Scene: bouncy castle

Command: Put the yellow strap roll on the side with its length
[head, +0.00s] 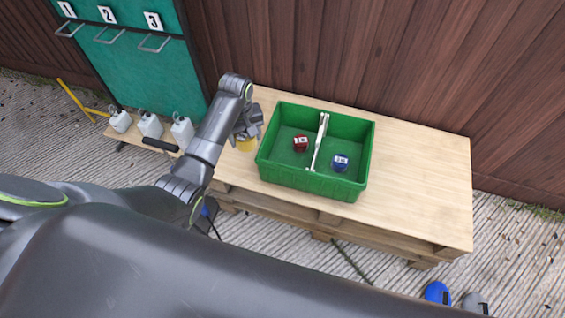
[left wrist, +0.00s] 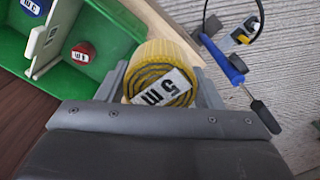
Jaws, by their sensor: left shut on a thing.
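The yellow strap roll (left wrist: 160,75) is held between the fingers of my left gripper (head: 246,132). Its coiled face is toward the left wrist camera, with a white label that looks like "5 M". In the head view the roll (head: 245,145) shows just left of the green crate (head: 310,183), outside it. I cannot tell whether it touches the table. The crate has a pale divider (head: 319,142). A red roll (head: 300,143) lies in its left compartment and a blue roll (head: 340,162) in its right, both with white labels. My right gripper is out of view.
The pallet table (head: 425,185) is bare right of the crate, against a brown plank wall (head: 400,60). White canisters (head: 150,125) stand at left below a teal board (head: 140,75) numbered 1 to 3. A blue-handled tool (left wrist: 232,70) shows over the ground.

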